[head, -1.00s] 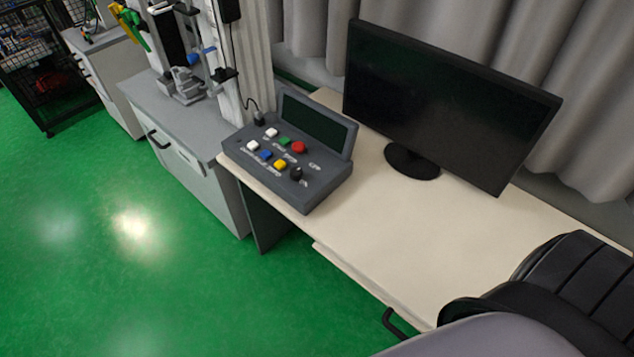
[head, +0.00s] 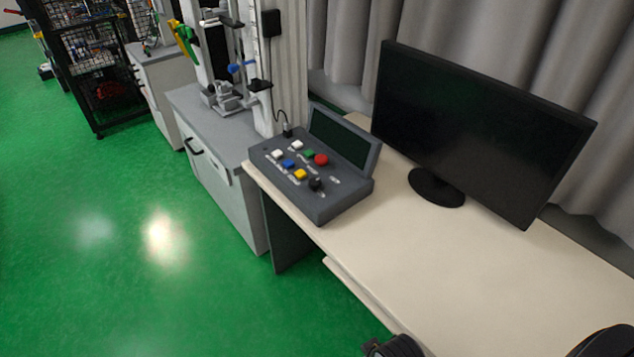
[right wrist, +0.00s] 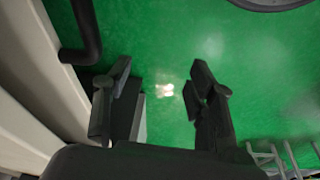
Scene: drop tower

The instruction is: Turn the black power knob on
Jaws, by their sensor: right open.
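The black power knob (head: 315,184) is on the front right of the dark grey control box (head: 330,207), beside a yellow button (head: 301,174). It is too small to tell which way it is turned. The box stands on the left end of the beige desk. In the right wrist view my right gripper (right wrist: 160,95) is open and empty, with green floor below it. It is beside the desk edge, away from the knob. My left gripper is in neither view.
A black monitor (head: 475,130) stands on the beige desk (head: 420,250), right of the box. A grey cabinet (head: 225,190) with a tower rig (head: 230,60) stands to the left. A dark handle (right wrist: 86,30) is near my right gripper. The floor in front is clear.

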